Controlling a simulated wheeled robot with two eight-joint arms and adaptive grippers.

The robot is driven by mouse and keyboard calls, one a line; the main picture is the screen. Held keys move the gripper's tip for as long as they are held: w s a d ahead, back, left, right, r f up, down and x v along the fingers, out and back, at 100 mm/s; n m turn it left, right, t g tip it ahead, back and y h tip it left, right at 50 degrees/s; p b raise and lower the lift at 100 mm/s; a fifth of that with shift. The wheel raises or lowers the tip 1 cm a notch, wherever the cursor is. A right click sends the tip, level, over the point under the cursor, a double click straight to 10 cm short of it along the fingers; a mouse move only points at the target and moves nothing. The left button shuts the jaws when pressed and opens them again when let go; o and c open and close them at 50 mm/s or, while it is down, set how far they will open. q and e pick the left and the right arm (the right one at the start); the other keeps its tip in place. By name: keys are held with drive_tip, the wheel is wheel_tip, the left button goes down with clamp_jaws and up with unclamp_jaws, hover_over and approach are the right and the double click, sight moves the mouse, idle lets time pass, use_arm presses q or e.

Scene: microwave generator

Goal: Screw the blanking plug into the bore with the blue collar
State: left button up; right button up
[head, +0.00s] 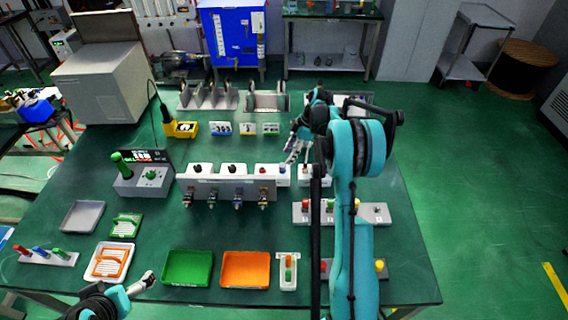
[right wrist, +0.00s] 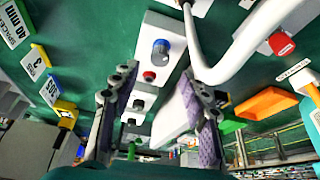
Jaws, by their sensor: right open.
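My right gripper (head: 296,146) is over the back right of the table, above the row of white boxes. In the right wrist view its two purple-padded fingers (right wrist: 160,92) stand apart with nothing seen between them. A white box (right wrist: 178,38) just beyond the fingertips carries a blue round fitting (right wrist: 161,48) and a red one (right wrist: 148,76). I cannot tell whether the blue part is the bore's collar. I cannot identify the blanking plug with certainty. My left gripper (head: 146,282) is low at the front left, near the white tray; its jaws are too small to read.
A grey manifold (head: 226,187) with several fittings stands mid-table. A green tray (head: 187,267) and an orange tray (head: 245,269) lie in front. A grey block with coloured pieces (head: 372,215) is at right. A white curved pipe (right wrist: 240,55) passes near the right fingertip.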

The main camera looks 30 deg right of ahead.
sight(283, 165)
drive_tip(key=b+x, duration=0.1)
drive_tip(key=x, duration=0.5)
clamp_jaws()
